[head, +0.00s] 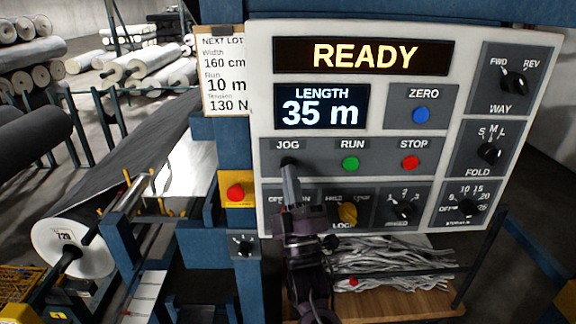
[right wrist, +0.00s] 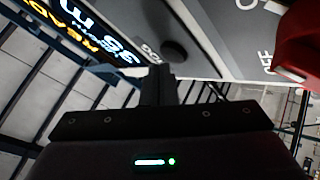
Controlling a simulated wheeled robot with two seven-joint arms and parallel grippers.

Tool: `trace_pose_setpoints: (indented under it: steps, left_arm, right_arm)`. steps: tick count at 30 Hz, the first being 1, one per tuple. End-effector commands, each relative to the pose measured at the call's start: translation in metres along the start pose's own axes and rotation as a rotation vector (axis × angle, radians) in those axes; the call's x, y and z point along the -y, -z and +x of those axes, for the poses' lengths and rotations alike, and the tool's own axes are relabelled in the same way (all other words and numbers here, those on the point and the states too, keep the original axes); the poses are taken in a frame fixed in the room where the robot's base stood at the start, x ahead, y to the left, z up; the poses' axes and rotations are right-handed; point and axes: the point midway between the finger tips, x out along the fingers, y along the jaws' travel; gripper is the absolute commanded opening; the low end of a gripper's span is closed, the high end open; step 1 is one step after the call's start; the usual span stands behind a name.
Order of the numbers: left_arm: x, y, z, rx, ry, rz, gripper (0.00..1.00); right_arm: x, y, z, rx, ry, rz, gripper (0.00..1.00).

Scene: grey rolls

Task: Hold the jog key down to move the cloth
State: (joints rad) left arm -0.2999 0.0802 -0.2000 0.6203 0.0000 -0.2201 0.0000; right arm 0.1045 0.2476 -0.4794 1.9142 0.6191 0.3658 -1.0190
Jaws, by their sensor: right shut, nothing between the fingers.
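The control panel (head: 385,125) faces me with READY lit on top and LENGTH 35 m below. The dark round jog key (head: 288,161) sits under the JOG label. My right gripper (head: 290,170) is shut and empty, its fingertips overlapping the lower part of the key in the head view. In the right wrist view the jog key (right wrist: 174,50) shows just beyond the fingertips (right wrist: 160,72); I cannot tell whether they touch it. The dark grey cloth (head: 120,125) lies across the machine at the left, above a roll (head: 75,245). My left gripper is not in view.
Green RUN (head: 350,163), red STOP (head: 411,162) and blue ZERO (head: 421,115) buttons are on the panel. A red button on a yellow plate (head: 236,192) sits left of my gripper. A lot card (head: 224,75) hangs at upper left.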

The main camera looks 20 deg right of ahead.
Motion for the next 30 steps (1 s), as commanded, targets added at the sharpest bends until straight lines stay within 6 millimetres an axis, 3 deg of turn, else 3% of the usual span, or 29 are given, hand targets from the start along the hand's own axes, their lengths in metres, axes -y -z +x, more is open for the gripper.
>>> trace_pose_setpoints:
  steps: [30]
  left_arm:
    - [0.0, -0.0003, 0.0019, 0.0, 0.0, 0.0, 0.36]
  right_arm:
    - [0.005, -0.0045, 0.0066, 0.0, 0.0, 0.001, 0.0]
